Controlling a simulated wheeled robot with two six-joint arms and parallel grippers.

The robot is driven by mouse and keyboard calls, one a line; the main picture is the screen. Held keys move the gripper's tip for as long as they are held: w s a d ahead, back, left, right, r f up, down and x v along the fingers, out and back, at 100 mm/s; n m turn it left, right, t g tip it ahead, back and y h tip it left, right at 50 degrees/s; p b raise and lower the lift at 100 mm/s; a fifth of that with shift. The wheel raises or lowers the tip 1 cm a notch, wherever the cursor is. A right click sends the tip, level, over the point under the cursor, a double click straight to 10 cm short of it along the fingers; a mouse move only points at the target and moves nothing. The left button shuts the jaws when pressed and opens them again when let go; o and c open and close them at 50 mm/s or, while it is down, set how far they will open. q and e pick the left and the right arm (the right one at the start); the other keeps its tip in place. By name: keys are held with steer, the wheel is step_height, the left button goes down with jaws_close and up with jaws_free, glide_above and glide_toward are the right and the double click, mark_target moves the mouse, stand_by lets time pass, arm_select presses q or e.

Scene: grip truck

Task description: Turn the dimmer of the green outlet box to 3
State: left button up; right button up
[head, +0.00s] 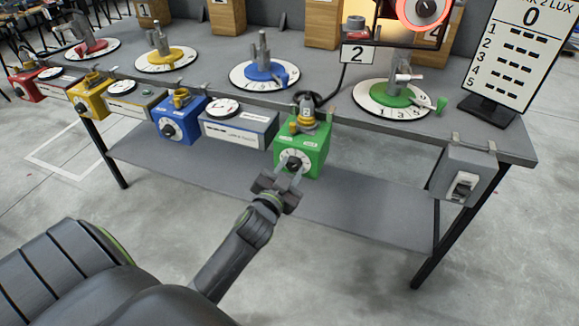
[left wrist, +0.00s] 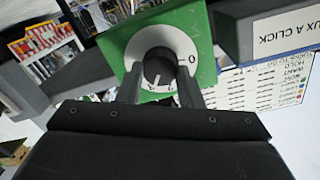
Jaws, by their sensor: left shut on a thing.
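The green outlet box (head: 316,149) hangs at the front edge of the table, with a plug in its top. Its dimmer (head: 293,163) is a dark knob on a white dial on the front face. My left gripper (head: 288,178) is at the dial, its two fingers on either side of the knob. In the left wrist view the gripper (left wrist: 160,88) is shut on the dark knob (left wrist: 158,70), in the middle of the white dial on the green box (left wrist: 205,45). A 0 shows at the dial's right; other marks are partly hidden by the fingers. My right gripper is not in view.
Blue (head: 178,121), yellow (head: 90,97) and red (head: 26,84) outlet boxes hang farther left along the edge. A grey switch box (head: 464,178) hangs at the right. A lux board (head: 518,60) stands on the table. A lower shelf (head: 380,215) lies beneath.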

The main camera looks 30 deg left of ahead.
arm_select(q)
steer(key=shift+m, duration=0.3)
stand_by(0.4)
steer(key=o, duration=1)
steer(key=shift+s, duration=0.1)
steer(key=s+d, duration=0.1)
steer(key=s, duration=0.4)
steer(key=s+d+p, duration=0.1)
steer(key=s, duration=0.5)
steer(key=s+d+p, duration=0.1)
steer(key=s, duration=0.5)
steer(key=shift+d+r, duration=0.2)
steer(key=shift+r, duration=0.1)
